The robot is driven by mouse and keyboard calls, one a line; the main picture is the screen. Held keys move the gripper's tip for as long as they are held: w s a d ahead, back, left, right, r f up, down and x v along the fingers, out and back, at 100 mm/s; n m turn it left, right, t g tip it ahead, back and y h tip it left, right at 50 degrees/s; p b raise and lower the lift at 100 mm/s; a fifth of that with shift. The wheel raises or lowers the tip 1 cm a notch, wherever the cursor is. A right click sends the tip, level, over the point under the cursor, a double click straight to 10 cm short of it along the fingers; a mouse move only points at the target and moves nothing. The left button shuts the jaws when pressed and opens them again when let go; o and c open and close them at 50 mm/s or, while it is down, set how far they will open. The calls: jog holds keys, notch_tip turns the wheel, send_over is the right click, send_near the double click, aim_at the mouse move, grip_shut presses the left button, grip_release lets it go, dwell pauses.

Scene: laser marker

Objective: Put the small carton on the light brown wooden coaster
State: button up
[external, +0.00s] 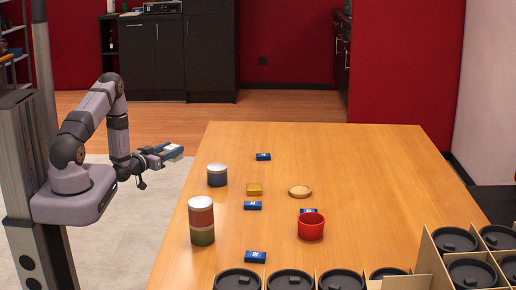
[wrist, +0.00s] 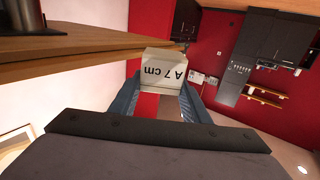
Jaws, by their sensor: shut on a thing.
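A small whitish carton (wrist: 163,71) printed "A 7 cm" is between my gripper's fingers (wrist: 160,90) in the wrist view. My gripper (external: 168,151) is shut on it, off the table's left side in the external view, where the carton is small and partly hidden by the fingers. The light brown wooden coaster (external: 300,190) is round and lies flat on the table, right of a yellow-brown block. Nothing rests on it. My gripper is well to the left of the coaster and apart from it.
The yellow-brown block (external: 255,189) and several small blue boxes (external: 253,206) lie around. Black-lidded containers (external: 290,280) line the front. The right-back area is clear.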

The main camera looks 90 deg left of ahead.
jog(key=w+a+r+m+t+h+b, duration=0.3)
jog(key=w+r+t, duration=0.1)
jog(key=w+r, duration=0.2)
jog(key=w+d+r+m+t+h+b, duration=0.2)
jog(key=w+d+r+m+h+b, duration=0.2)
jog(key=w+h, duration=0.4)
jog(key=w+d+r+m+t+h+b, duration=0.2)
jog(key=w+d+r+m+h+b, duration=0.1)
jog(key=w+d+m+h, duration=0.3)
jog(key=shift+w+d+r+m+h+b, duration=0.4)
jog(key=shift+w+m+h, duration=0.2)
jog(key=shift+w+h, duration=0.4)
jog(key=shift+s, duration=0.1)
jog(key=shift+f+b, duration=0.3)
jog(key=shift+f, duration=4.5)
jog(key=shift+f, duration=0.3)
jog(key=o, duration=1.1)
